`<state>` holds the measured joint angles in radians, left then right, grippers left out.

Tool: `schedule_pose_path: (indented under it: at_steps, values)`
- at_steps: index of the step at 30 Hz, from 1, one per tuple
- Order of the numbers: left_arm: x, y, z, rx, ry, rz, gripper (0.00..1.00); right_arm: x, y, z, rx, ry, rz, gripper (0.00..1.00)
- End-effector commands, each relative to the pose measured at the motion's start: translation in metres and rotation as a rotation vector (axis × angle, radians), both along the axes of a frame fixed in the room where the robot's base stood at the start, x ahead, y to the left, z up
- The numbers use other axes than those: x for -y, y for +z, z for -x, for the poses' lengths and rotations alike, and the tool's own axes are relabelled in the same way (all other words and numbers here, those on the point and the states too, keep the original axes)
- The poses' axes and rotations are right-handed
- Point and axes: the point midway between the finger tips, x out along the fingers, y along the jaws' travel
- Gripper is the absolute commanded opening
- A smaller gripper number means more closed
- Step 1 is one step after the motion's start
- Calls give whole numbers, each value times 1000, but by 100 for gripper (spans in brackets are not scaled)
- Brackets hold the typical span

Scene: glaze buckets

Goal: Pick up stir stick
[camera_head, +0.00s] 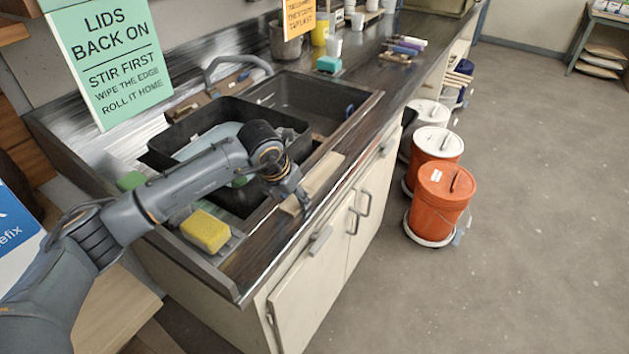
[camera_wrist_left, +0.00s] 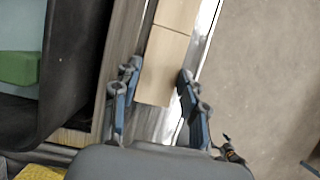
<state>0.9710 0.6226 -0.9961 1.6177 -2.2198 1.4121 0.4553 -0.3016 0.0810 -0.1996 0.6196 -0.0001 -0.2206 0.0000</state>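A flat, pale wooden piece (camera_head: 318,178) lies along the front rim of the sink counter. It may be the stir stick, but I cannot tell for sure. My left gripper (camera_head: 292,196) is over its near end. In the left wrist view the wooden piece (camera_wrist_left: 165,65) shows between the two fingers of my left gripper (camera_wrist_left: 158,76), which stand apart, open and empty. I cannot tell how high the fingertips are above the piece. My right gripper is in neither view.
A dark tub (camera_head: 300,128) stands in the sink left of the wooden piece. A yellow sponge (camera_head: 206,231) lies on the near counter. Orange buckets (camera_head: 440,205) with lids stand on the floor at the right.

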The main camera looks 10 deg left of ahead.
Motion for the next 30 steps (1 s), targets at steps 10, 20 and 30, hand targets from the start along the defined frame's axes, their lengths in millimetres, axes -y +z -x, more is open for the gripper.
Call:
schedule_pose_path:
  at_steps: [10,20,30]
  values:
    - [0,1,0,0,0,0,0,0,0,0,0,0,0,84]
    - [0,27,-2,7,-1,1,0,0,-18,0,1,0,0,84]
    - [-14,96,68,6,-2,-2,0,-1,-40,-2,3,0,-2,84]
